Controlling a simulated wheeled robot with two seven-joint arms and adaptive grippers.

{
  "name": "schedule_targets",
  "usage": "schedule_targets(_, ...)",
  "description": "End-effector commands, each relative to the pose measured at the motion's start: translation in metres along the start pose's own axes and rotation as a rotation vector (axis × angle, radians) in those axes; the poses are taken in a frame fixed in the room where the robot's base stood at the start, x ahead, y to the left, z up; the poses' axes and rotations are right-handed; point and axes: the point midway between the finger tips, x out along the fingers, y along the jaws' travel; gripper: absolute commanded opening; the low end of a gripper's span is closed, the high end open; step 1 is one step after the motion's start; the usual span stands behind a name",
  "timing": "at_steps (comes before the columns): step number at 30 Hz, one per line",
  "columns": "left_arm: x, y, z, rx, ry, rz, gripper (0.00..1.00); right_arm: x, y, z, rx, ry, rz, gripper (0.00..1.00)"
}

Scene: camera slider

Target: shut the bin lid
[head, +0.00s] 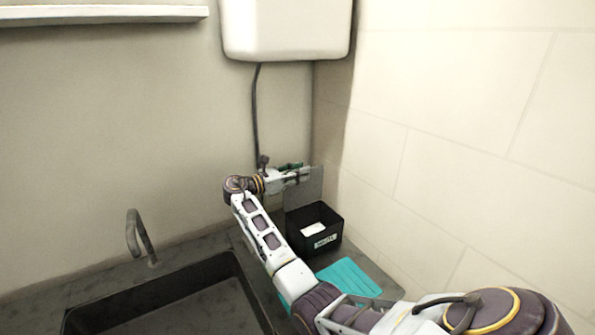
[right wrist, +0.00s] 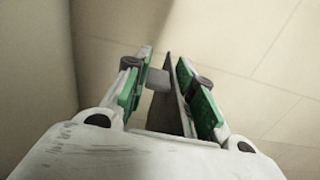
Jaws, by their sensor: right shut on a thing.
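The bin (head: 331,225) is a small black open box with a white label on its front, on the counter in the corner. Its grey lid (head: 317,186) stands upright at the back edge, so the bin is open. A pale item lies inside. My right gripper (head: 303,172) is beside the upper part of the lid, coming from the left. In the right wrist view, the lid (right wrist: 173,115) shows as a thin dark plate between the green-padded fingers (right wrist: 162,78), which are shut on it. The exact contact is hard to see. My left gripper is not in view.
A dark sink (head: 165,300) with a faucet (head: 138,238) is at the left. A teal mat (head: 349,277) lies in front of the bin, partly behind my right arm. A white wall unit (head: 286,28) with a hanging cable is above. A tiled wall bounds the right side.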

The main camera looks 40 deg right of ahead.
Motion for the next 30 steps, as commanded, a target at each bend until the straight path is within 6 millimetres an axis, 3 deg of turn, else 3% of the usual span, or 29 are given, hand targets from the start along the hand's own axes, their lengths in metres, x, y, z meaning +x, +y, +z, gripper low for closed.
schedule_targets(12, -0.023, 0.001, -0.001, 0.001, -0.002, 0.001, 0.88, -0.001, -0.035, 0.002, 0.254, -0.001, 0.003, 0.00)
schedule_targets(21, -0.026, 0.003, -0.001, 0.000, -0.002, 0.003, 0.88, 0.000, -0.059, -0.005, 0.441, -0.001, 0.002, 0.00)
schedule_targets(30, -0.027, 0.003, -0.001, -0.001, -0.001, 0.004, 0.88, 0.000, -0.070, -0.010, 0.528, -0.001, 0.002, 0.00)
